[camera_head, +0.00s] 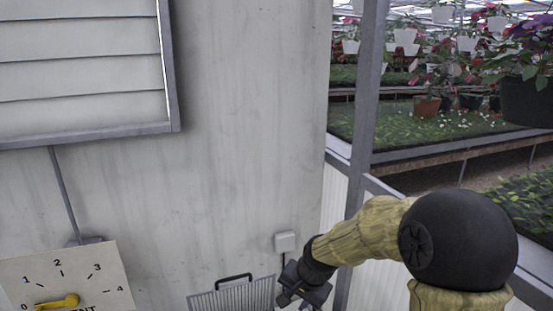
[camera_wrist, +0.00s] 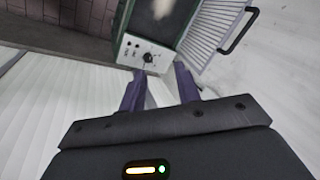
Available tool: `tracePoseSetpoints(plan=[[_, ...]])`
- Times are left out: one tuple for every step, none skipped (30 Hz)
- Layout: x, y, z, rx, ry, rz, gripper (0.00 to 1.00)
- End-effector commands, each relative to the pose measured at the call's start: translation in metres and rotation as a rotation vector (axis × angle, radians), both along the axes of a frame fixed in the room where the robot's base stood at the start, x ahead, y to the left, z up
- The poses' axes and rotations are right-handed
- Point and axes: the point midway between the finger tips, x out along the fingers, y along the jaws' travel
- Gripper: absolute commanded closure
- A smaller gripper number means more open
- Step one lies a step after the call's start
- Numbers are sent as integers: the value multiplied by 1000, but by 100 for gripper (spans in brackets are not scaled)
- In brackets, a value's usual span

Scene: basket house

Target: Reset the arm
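My arm (camera_head: 365,232) comes in from the lower right of the head view and bends down to the left. My gripper (camera_head: 303,287) hangs low in front of the grey wall, partly cut off by the bottom edge. Beyond the fingers is a device with a pale control panel (camera_wrist: 146,54) and a dark knob. The fingers appear clear of it.
A ribbed metal grate (camera_head: 232,297) with a black handle is just left of my gripper. A numbered dial board (camera_head: 65,278) with a yellow lever is at lower left, under a louvred vent (camera_head: 80,60). Greenhouse plant benches (camera_head: 460,153) lie beyond the frame post (camera_head: 367,100).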

Motion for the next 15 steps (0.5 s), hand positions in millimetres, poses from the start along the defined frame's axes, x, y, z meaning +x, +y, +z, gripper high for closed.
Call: tracePoseSetpoints(plan=[[-21,-16,0,-64,-7,57,67],[-33,-26,-1,-99,-9,95,67],[-49,-39,-1,-144,-11,144,67],[-61,-48,-2,-176,-12,181,67],[-74,-57,-2,-206,-12,219,67],[-91,-68,-3,-241,-10,265,67],[-103,-76,-3,-265,-8,299,67],[-115,-83,-4,-286,-4,334,67],[-130,-91,-5,-308,1,372,67],[-139,-95,-6,-320,3,398,67],[-147,-99,-6,-331,5,420,67],[-155,-103,-7,-343,7,445,67],[-160,-105,-8,-347,8,456,67],[-163,-107,-8,-351,10,467,67],[-166,-108,-9,-354,10,475,67]])
